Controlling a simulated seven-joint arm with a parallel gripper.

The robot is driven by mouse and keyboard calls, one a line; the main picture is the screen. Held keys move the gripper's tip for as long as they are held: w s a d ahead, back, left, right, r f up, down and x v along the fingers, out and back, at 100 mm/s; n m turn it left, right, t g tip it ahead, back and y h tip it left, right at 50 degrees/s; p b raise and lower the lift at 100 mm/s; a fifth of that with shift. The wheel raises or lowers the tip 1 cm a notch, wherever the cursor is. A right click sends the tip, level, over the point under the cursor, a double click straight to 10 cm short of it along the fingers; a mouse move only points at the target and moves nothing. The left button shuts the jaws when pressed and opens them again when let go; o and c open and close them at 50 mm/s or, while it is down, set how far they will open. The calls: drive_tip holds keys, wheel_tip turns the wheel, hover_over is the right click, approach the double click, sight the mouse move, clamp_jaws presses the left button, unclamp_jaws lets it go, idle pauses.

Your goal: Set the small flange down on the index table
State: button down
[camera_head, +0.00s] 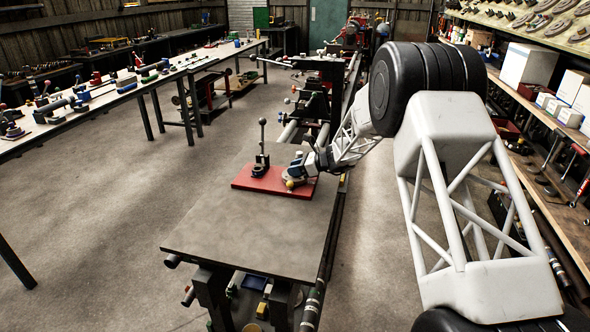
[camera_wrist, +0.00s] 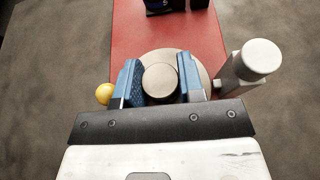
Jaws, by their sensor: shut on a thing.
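In the wrist view my gripper (camera_wrist: 159,80) has its two blue jaws closed on the sides of a round grey hub, which I take as the small flange (camera_wrist: 161,77). Right below the hub is a wider pale round disc (camera_wrist: 162,55); I cannot tell whether it is the flange's rim or the index table's top. A yellow ball (camera_wrist: 104,94) and a grey cylinder (camera_wrist: 248,65) flank the jaws. In the head view my gripper (camera_head: 299,167) is low over the right part of the red plate (camera_head: 262,183). It hides most of the flange, so contact below is unclear.
A dark fixture with an upright ball-topped lever (camera_head: 262,150) stands on the red plate, left of my gripper. The grey bench top (camera_head: 250,235) in front of the plate is clear. A long table with tools (camera_head: 120,85) stands at the left, and shelves (camera_head: 545,150) at the right.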

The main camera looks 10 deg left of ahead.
drive_tip(key=shift+f, duration=0.1)
idle(0.3)
drive_tip(key=c, duration=0.7)
unclamp_jaws()
drive_tip(key=shift+f, duration=0.1)
drive_tip(key=shift+c, duration=0.2)
drive_tip(key=v, duration=1.2)
